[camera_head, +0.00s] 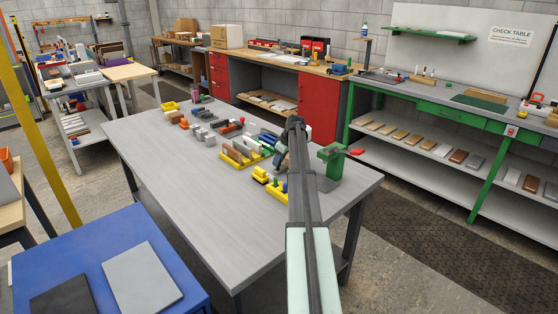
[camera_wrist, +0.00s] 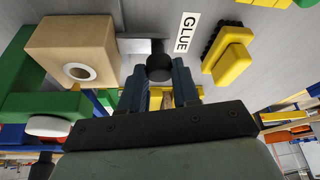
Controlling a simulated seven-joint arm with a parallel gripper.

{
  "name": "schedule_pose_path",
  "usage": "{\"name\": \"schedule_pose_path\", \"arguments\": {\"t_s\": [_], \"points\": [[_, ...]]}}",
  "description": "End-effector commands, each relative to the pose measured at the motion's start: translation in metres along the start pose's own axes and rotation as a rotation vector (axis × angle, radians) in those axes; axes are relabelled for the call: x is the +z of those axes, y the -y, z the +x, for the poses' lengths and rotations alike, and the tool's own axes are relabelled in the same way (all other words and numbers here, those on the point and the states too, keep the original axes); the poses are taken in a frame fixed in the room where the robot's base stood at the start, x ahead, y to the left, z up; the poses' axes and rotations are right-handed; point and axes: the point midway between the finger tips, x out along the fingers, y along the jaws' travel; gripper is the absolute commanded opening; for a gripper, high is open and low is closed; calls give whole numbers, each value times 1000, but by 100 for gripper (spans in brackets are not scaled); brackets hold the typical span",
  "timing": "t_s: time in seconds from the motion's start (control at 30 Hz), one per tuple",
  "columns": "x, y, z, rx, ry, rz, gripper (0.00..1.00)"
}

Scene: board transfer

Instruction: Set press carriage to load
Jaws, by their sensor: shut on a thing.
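The green press (camera_head: 331,160), with a red handle (camera_head: 357,152), stands near the right end of the grey table. Green press parts (camera_wrist: 25,75) also show at the left of the wrist view. My gripper (camera_head: 281,160) is low over the table, just left of the press. In the wrist view its two dark fingers (camera_wrist: 160,85) are shut on a black round knob (camera_wrist: 160,67). A grey metal piece (camera_wrist: 136,47) lies beside the knob, towards a tan block (camera_wrist: 75,38) with a white-ringed hole. I cannot tell which part is the carriage, or its position marking.
A yellow block (camera_wrist: 234,63) with a black bristly edge is right of the fingers, near a "GLUE" label (camera_wrist: 187,32). Yellow racks (camera_head: 238,158) and small parts crowd the table further left. The table's front left (camera_head: 190,190) is clear.

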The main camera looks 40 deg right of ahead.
Motion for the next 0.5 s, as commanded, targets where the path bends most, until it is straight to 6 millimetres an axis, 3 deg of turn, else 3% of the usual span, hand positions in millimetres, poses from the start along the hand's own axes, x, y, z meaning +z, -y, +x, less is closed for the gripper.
{"name": "schedule_pose_path", "arguments": {"t_s": [0.37, 0.5], "points": [[2, 1, -1, 0, 0, 0, 0], [17, 6, -7, 1, 0, 2, 0]]}}
